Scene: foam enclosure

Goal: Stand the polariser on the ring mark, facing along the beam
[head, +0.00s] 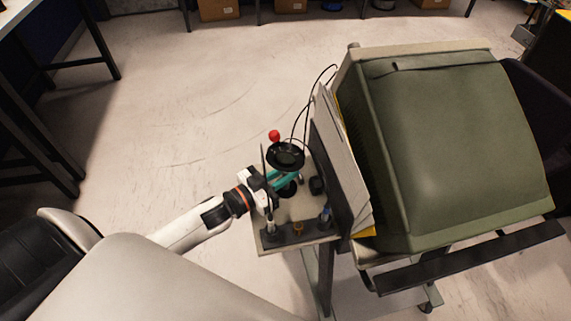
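A black round disc in a dark ring, which looks like the polariser (286,154), shows above the small bench top beside the olive-green case. My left gripper (287,178), with teal fingers, reaches in from the left just below the disc, over a dark round base. The fingers overlap the area of the disc's post; whether they touch or grip it is too small to tell. The ring mark cannot be made out; the gripper and the parts around it cover much of the bench top. My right gripper is not in view.
The small bench top (290,240) is crowded: a red ball (274,135) on a rod, a thin upright plate (263,165), a brass-coloured post (298,228) and a blue-tipped part (325,215). A dark panel and the large olive case (460,140) bound its right side. Open floor lies left.

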